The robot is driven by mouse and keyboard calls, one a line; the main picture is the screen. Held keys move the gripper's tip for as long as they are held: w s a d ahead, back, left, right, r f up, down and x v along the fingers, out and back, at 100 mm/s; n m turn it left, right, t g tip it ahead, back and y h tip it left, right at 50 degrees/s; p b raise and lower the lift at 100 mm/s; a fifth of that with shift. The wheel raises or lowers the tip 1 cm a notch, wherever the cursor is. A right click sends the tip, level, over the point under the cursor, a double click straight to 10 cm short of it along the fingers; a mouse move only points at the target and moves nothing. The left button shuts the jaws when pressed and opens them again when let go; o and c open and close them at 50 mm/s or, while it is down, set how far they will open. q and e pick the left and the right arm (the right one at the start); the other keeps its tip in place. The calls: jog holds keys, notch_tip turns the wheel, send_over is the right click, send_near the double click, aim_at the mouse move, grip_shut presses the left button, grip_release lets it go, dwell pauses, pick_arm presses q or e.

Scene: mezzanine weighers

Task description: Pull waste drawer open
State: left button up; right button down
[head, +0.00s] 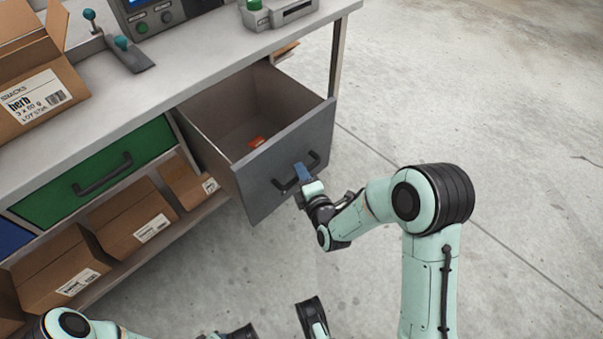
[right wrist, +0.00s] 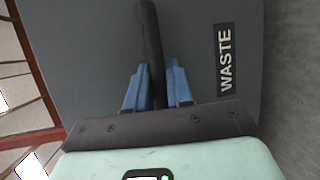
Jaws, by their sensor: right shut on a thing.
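The waste drawer (head: 283,162) is grey and stands pulled out from under the bench, with its inside showing. A small orange-red item (head: 257,142) lies on its floor. In the right wrist view the drawer front (right wrist: 80,60) carries a label reading WASTE (right wrist: 225,60). My right gripper (head: 303,176) is at the dark bar handle (head: 280,184). In the right wrist view its blue fingers (right wrist: 157,88) are on both sides of the handle (right wrist: 151,40), shut on it. My left gripper (head: 280,330) is at the bottom edge, partly cut off; its jaw state is unclear.
A closed green drawer (head: 100,175) is left of the waste drawer. Cardboard boxes (head: 130,222) stand on the lower shelf. An open carton (head: 40,85) and a weigher (head: 160,12) are on the bench top. The concrete floor (head: 480,90) on the right is clear.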

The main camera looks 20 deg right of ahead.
jog(key=c, duration=1.1)
grip_release()
jog(key=shift+a, duration=0.1)
pick_arm(q)
jog(key=s+d+r+g+h+p, duration=0.1)
jog(key=s+d+r+p, duration=0.2)
jog(key=s+r+p, duration=0.1)
jog(key=s+d+r+m+g+p, duration=0.1)
jog(key=s+d+r+p, duration=0.1)
jog(key=s+r+p, duration=0.2)
notch_tip(320, 180, up, 4)
jog(key=shift+s+d+r+g+h+p, duration=0.15)
jog(key=shift+d+r+g+h+p, duration=0.2)
jog(key=shift+p, duration=0.75)
pick_arm(e)
jog(key=s+r, duration=0.2)
jog(key=s, duration=1.1)
jog(key=shift+a+r, duration=0.2)
jog(key=shift+a, duration=0.1)
pick_arm(q)
jog(key=shift+f, duration=0.15)
